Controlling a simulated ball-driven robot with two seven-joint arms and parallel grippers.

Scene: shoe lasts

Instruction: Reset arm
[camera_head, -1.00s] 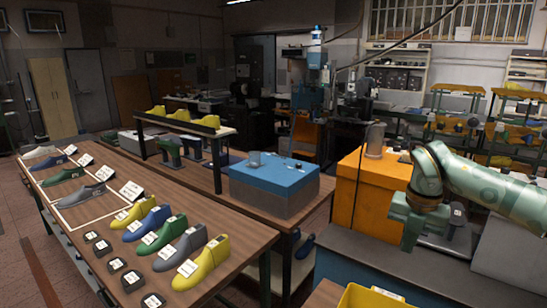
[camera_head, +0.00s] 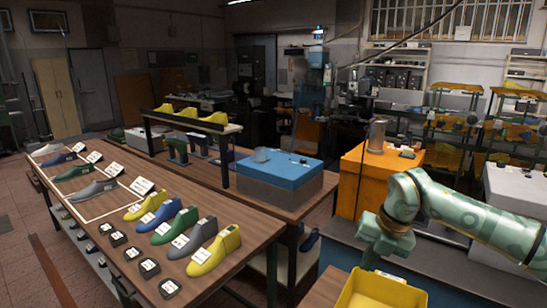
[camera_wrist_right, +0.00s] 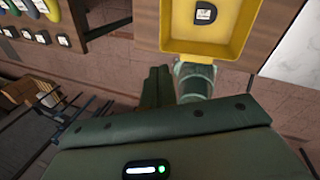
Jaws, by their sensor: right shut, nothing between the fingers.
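My right gripper (camera_head: 371,257) hangs from my green arm at the right of the head view, beside the far edge of the yellow bin (camera_head: 350,296). In the right wrist view, its two dark green fingers (camera_wrist_right: 159,84) lie together with nothing between them. The yellow bin (camera_wrist_right: 207,46) is above them in that picture, with a labelled item inside. The gripper holds nothing. My left gripper is in neither view.
A wooden table (camera_head: 120,195) at left carries coloured shoe lasts, such as a yellow one (camera_head: 215,252), and several black labelled blocks. A blue-topped box (camera_head: 280,170) and an orange box (camera_head: 352,185) stand behind. Air around the right gripper looks clear.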

